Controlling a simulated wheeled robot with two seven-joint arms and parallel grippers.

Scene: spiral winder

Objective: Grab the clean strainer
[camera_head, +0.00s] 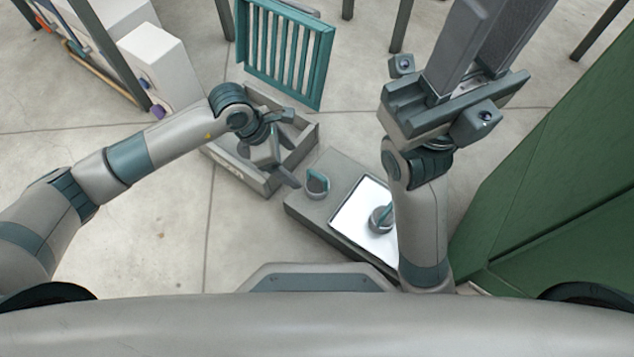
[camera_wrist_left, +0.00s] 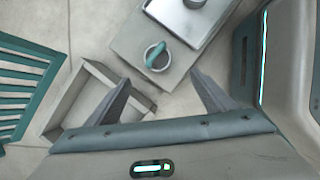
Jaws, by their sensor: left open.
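Two small round grey pieces with teal bar handles look like strainers. One strainer (camera_head: 317,184) sits on the bare left end of a grey block; it also shows in the left wrist view (camera_wrist_left: 157,56). The other strainer (camera_head: 381,219) stands on a white tray (camera_head: 352,222) on the same block. I cannot tell from their look which is clean. My left gripper (camera_head: 278,162) is open and empty above the grey box, just left of the first strainer. In the left wrist view that strainer lies beyond the fingertips, between their lines. My right gripper (camera_head: 485,45) points up, tips out of frame.
The open grey box (camera_head: 228,170) stands on the floor under my left gripper. A teal slatted rack (camera_head: 285,50) is behind it. A white machine (camera_head: 160,65) stands at upper left, a green cabinet (camera_head: 560,170) at right. The floor at left is clear.

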